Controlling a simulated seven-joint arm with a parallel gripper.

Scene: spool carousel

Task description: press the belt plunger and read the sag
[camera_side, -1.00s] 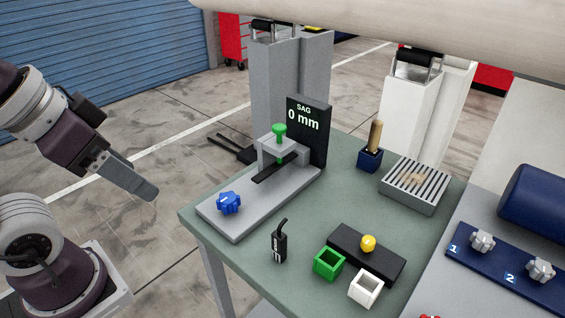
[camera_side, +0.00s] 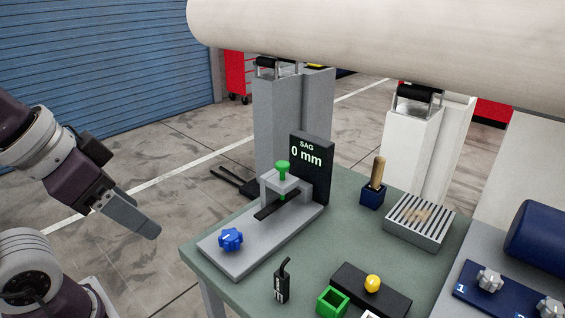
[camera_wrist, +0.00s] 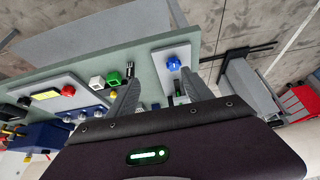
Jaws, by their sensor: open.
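The green belt plunger (camera_side: 283,167) stands upright in a grey bracket on a grey base plate (camera_side: 225,264) on the table. A dark belt strip (camera_side: 268,209) runs under the bracket. The black sag display (camera_side: 311,170) behind it reads 0 mm. A blue knob (camera_side: 231,239) sits at the near end of the plate and also shows in the wrist view (camera_wrist: 174,64). My gripper (camera_side: 152,229) is left of the table, apart from the plate. In the wrist view, the gripper (camera_wrist: 157,80) has spread fingers with nothing between them; they partly hide the plate.
On the green table (camera_side: 375,238) stand a brush in a blue holder (camera_side: 372,192), a slotted grey box (camera_side: 420,222), a small black tool (camera_side: 282,284), a yellow button (camera_side: 373,284) and a green open cup (camera_side: 333,301). A large pale roll (camera_side: 380,38) hangs above.

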